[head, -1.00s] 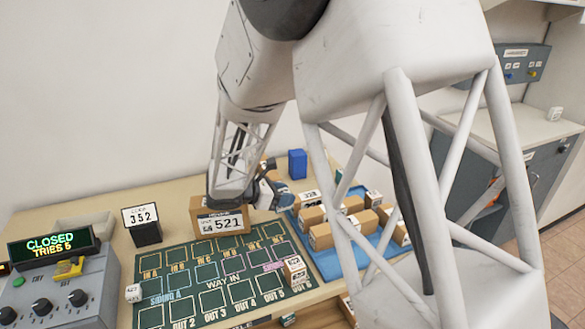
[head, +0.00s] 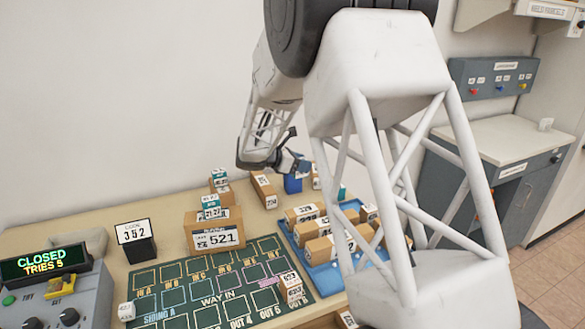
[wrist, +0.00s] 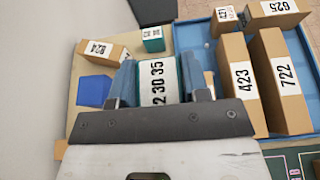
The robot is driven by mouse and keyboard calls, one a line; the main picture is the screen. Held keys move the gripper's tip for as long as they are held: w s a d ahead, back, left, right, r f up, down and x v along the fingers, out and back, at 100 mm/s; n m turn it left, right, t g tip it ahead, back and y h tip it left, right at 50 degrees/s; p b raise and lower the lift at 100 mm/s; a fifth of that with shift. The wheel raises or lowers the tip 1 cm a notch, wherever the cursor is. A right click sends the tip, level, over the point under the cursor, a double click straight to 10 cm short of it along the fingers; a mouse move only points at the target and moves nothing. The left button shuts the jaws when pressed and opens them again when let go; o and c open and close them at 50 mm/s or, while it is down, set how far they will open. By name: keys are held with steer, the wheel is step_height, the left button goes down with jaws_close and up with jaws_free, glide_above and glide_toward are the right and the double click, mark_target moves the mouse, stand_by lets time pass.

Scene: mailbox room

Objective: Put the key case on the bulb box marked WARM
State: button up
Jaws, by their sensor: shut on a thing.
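My gripper (head: 296,163) hangs above the back of the table, just over a plain blue box (head: 293,184). In the wrist view my gripper (wrist: 157,88) is shut on a teal-edged box with a white label reading "2 30 35" (wrist: 157,84). The blue box also shows in the wrist view (wrist: 94,91), just left of the fingers. Another small teal box (wrist: 153,40) stands beyond the held one. No readable WARM marking shows, and I cannot tell which thing is the key case.
A large brown box marked 521 (head: 214,237) carries small teal-and-white boxes (head: 211,202). A blue tray (head: 322,253) holds several brown boxes at right. A dark green board (head: 190,290) lies in front. A black stand marked 352 (head: 140,250) is at left.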

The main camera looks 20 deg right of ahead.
stand_by(0.3)
steer(key=w+d, duration=0.1)
steer(key=w, duration=0.4)
steer(key=w+d+f, duration=0.1)
steer(key=w, duration=0.4)
steer(key=w+d, duration=0.2)
steer(key=w, duration=0.3)
steer(key=shift+w+f, duration=0.2)
steer(key=shift+f, duration=0.05)
steer(key=shift+f, duration=1.7)
steer(key=shift+f, duration=0.15)
steer(key=o, duration=1)
steer(key=shift+c, duration=0.2)
